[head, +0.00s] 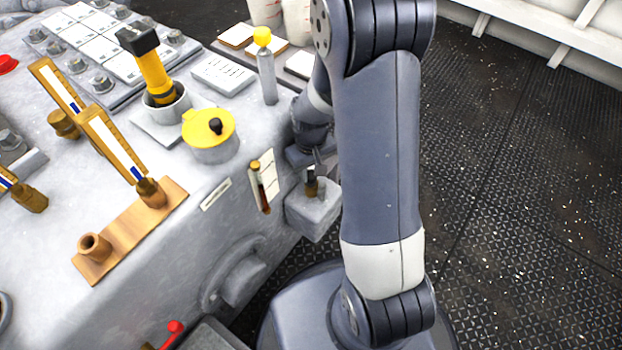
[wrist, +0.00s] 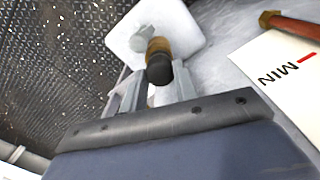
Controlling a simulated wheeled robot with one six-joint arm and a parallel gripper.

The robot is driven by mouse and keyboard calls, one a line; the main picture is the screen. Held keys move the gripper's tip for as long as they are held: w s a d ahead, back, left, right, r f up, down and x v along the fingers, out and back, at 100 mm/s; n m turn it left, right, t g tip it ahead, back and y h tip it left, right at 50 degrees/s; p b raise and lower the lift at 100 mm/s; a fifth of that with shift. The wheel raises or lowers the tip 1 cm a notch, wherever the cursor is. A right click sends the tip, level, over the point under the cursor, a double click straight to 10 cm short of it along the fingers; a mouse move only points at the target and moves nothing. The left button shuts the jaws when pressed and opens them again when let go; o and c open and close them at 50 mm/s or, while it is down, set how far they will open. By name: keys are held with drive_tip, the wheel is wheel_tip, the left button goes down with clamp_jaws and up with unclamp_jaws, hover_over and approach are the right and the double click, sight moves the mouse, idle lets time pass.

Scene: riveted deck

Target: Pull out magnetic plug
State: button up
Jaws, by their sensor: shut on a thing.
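The magnetic plug is a small brass-coloured piece with a black end. In the head view the plug (head: 312,181) stands at the grey block (head: 313,213) on the console's side, partly behind my gripper (head: 318,170). In the wrist view the plug (wrist: 158,62) lies between the two fingers of my gripper (wrist: 158,82), which is shut on it. The pale block (wrist: 180,32) is behind the plug. Whether the plug is still seated in the block I cannot tell. The contact of the fingertips is partly hidden.
A reddish rod (head: 262,186) and a white card marked MIN (wrist: 285,72) are close beside the block. A yellow-lidded pot (head: 210,135), a yellow-handled tool (head: 152,70) and gauges (head: 112,143) stand on the console. The dark deck at right (head: 510,200) is clear.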

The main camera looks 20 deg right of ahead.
drive_tip(key=shift+r+p, duration=3.15)
drive_tip(key=shift+r, duration=0.75)
